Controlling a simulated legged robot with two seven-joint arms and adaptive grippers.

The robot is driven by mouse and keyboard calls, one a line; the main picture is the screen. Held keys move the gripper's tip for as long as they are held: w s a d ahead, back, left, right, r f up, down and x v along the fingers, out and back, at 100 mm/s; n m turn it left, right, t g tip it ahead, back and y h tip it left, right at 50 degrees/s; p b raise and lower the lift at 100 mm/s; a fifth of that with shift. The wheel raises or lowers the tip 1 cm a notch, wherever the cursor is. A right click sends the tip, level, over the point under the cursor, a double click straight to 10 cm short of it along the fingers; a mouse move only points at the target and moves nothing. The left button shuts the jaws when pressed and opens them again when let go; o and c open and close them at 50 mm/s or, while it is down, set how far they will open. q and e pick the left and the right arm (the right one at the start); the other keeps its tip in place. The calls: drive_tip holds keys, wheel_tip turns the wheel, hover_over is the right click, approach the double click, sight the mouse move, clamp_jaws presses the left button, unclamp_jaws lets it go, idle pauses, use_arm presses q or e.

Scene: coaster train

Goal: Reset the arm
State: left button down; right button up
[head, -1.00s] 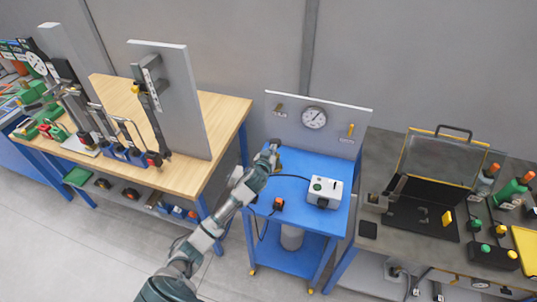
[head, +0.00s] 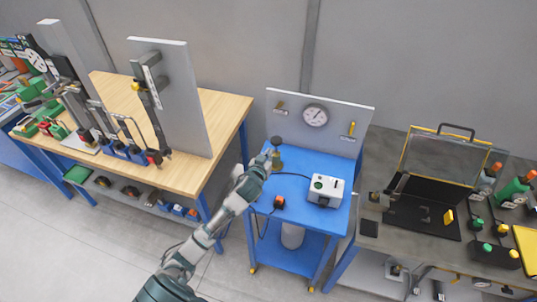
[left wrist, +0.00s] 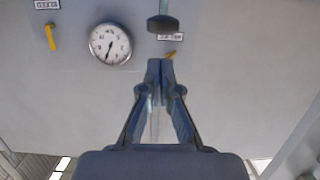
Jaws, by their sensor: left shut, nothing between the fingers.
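My left arm reaches in from the bottom of the head view, and my left gripper (head: 267,157) is over the left part of the blue cart (head: 322,221). It is just left of a brass post with a dark round knob (head: 277,141) and appears apart from it. In the left wrist view the fingers (left wrist: 160,66) are closed together with nothing between them. The dark knob (left wrist: 163,23) shows beyond the fingertips there. My right gripper is not in view.
A grey panel with a gauge (head: 315,116) and yellow handles (head: 351,129) stands behind the cart. A white box (head: 325,190) and a small black-and-orange device (head: 279,202) are on the cart. A wooden bench (head: 222,110) is left; a dark table with an open case (head: 440,165) is right.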

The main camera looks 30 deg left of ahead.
use_arm(q)
drive_tip(key=shift+a+f, duration=0.1)
drive_tip(key=shift+a, duration=0.3)
drive_tip(key=s+d+f+m+g+h, duration=0.1)
drive_tip(key=s+d+f+g, duration=0.3)
drive_tip(key=s+f, duration=0.45)
drive_tip(key=s+d+f+m+g+h, duration=0.1)
drive_tip(key=s+d+f+g, duration=0.1)
drive_tip(key=s+d+f, duration=0.6)
drive_tip(key=s+d+f+m+g+h, duration=0.1)
drive_tip(key=s+d+f+g, duration=0.15)
drive_tip(key=s, duration=0.85)
drive_tip(key=s+d+f+m+g+h, duration=0.1)
drive_tip(key=s+d+m+g, duration=0.15)
drive_tip(key=s, duration=0.75)
wheel_tip(320, 180, down, 25)
drive_tip(key=s+g, duration=0.1)
drive_tip(key=g, duration=0.1)
drive_tip(key=s+a+f, duration=0.3)
drive_tip(key=s+f, duration=1.4)
drive_tip(key=s, duration=0.1)
drive_tip(key=shift+s+a+f+g+y+b, duration=0.2)
drive_tip(key=shift+f+g+y+b, duration=0.1)
drive_tip(key=shift+f+g+b, duration=0.1)
